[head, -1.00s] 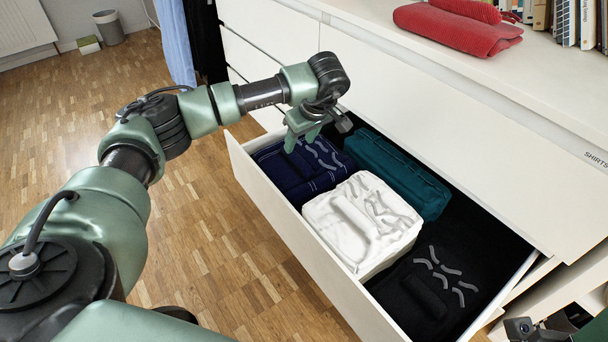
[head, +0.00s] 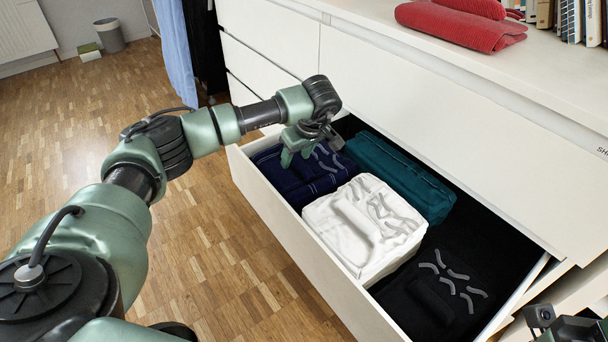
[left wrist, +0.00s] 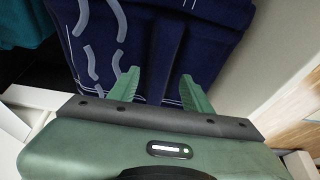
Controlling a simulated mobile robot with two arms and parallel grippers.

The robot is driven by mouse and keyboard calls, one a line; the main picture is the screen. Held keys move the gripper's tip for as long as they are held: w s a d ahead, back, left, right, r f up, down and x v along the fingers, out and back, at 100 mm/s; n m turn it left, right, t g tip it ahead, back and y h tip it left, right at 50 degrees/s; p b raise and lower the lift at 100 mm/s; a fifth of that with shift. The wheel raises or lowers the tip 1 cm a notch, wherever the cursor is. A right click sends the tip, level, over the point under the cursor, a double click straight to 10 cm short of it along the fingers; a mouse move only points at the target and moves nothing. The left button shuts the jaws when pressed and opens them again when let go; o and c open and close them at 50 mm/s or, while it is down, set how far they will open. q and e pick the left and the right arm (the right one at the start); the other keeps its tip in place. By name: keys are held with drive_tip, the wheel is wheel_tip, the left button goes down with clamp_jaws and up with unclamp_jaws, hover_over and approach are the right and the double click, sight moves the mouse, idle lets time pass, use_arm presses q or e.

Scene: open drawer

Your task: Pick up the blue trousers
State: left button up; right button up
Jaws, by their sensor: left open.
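The blue trousers (head: 320,178) lie folded, dark navy with pale wavy marks, in the far left part of the open drawer (head: 290,232). They fill the upper middle of the left wrist view (left wrist: 165,40). My left gripper (head: 296,158) is over the trousers, pointing down, and hides part of them. In the left wrist view its two green fingers (left wrist: 157,90) are apart with a raised fold of the trousers running between or just below them. I cannot tell whether the fingertips touch the cloth. My right gripper is not clearly seen; only part of my right arm shows at the bottom right.
A white folded garment (head: 360,225), a teal one (head: 400,175) and a black one (head: 430,300) lie in the same drawer. The dresser front (head: 430,110) rises behind it. Red folded cloth (head: 460,28) and books (head: 575,20) are on top. Wooden floor (head: 220,260) is clear at left.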

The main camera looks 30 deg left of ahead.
use_arm(q)
drive_tip(key=shift+f, duration=0.15)
clamp_jaws()
idle(1.3)
